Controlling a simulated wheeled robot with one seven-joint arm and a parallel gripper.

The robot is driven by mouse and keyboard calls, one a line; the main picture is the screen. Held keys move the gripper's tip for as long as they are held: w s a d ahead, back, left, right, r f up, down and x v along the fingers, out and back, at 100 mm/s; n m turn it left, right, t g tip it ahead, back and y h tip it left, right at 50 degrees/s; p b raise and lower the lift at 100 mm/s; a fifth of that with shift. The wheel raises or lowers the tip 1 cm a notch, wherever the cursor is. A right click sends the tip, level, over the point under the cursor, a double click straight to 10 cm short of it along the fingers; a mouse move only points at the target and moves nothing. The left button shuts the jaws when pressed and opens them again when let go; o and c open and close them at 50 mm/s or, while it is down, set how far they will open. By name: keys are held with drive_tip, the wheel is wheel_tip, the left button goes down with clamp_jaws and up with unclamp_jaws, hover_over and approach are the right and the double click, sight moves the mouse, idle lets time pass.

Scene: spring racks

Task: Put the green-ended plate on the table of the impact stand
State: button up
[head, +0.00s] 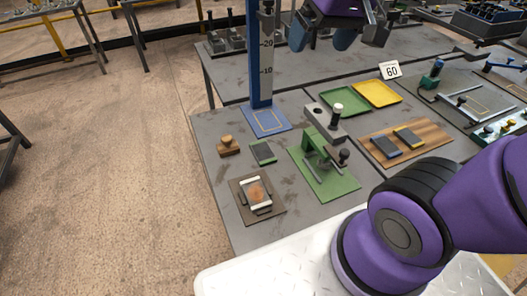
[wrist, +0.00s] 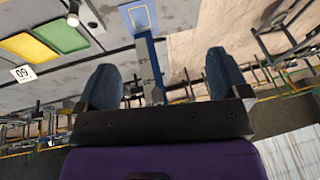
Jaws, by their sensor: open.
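The green-ended plate (head: 263,153), small and dark with green edges, lies flat on the grey workbench, left of a green-based clamp device. The impact stand is a blue upright column (head: 262,75) with a number scale. At its foot is a blue table (head: 267,120) with a pale outlined rectangle, which looks bare; it also shows at the top of the wrist view (wrist: 138,15). My gripper (head: 338,36) is open and empty, high above the bench and right of the column. In the wrist view its two blue fingers (wrist: 163,75) are spread wide.
A wooden stamp-like block (head: 229,146) and a brown board with a fixture (head: 257,194) stand near the plate. The green clamp device (head: 324,165) is to its right. A wooden board (head: 437,149) holds blue-ended and yellow-ended plates. Green (head: 344,104) and yellow (head: 376,93) trays lie behind.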

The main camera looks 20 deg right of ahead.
drive_tip(key=w+a+f+g, duration=0.2)
drive_tip(key=w+a+f, duration=0.2)
drive_tip(key=w+f, duration=0.75)
drive_tip(key=g+h, duration=0.2)
hover_over(259, 144)
wheel_tip(259, 144, down, 18)
drive_tip(key=f, duration=0.5)
drive_tip(key=shift+w+d+f, duration=0.1)
drive_tip(key=shift+w+f, duration=0.1)
drive_tip(key=shift+f, duration=0.05)
drive_tip(key=shift+s+f, duration=0.15)
drive_tip(key=shift+f, duration=2.75)
drive_tip(key=shift+a, duration=0.2)
drive_tip(key=c, duration=1.6)
drive_tip(key=shift+r, duration=0.15)
